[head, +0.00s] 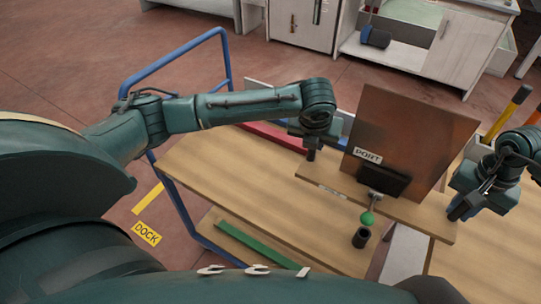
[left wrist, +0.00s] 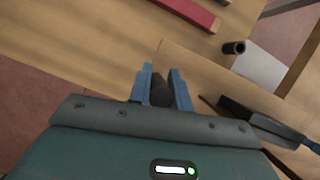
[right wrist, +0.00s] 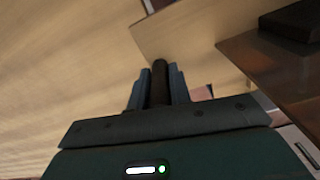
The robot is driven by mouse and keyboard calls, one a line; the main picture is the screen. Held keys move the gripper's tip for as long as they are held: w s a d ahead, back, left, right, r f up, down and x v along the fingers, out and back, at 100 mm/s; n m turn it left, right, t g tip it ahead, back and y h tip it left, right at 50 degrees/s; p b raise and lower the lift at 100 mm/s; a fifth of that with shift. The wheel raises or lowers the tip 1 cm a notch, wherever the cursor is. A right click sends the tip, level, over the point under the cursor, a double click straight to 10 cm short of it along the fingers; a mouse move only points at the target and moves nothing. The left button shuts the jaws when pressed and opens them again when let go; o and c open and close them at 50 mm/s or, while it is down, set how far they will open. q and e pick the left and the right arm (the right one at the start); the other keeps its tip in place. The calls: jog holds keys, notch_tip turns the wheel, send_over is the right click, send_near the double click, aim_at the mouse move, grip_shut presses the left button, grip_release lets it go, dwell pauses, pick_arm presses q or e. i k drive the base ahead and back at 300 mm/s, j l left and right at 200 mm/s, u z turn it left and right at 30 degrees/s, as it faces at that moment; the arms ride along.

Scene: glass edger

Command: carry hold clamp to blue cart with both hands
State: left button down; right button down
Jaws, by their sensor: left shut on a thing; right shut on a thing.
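The hold clamp is a light wooden board (head: 415,215) with an upright brown panel (head: 420,130), a label reading PORT, a black clamp pad and a green knob (head: 367,218). It appears over the wooden top (head: 270,195) of the blue cart (head: 176,190); I cannot tell whether it touches. My left gripper (head: 311,146) is shut on a dark post at the board's left end, also seen in the left wrist view (left wrist: 161,88). My right gripper (head: 462,208) is at the right end, shut on a dark post (right wrist: 159,85).
Red (head: 275,136) and blue bars lie at the cart's far side. A green bar (head: 262,250) lies near its front. A short black tube (head: 361,238) stands below the knob. A yellow DOCK mark (head: 147,233) is on the floor. White cabinets stand behind; another wooden surface is at right.

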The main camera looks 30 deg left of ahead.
aim_at(269, 183)
jog(key=j, duration=1.55)
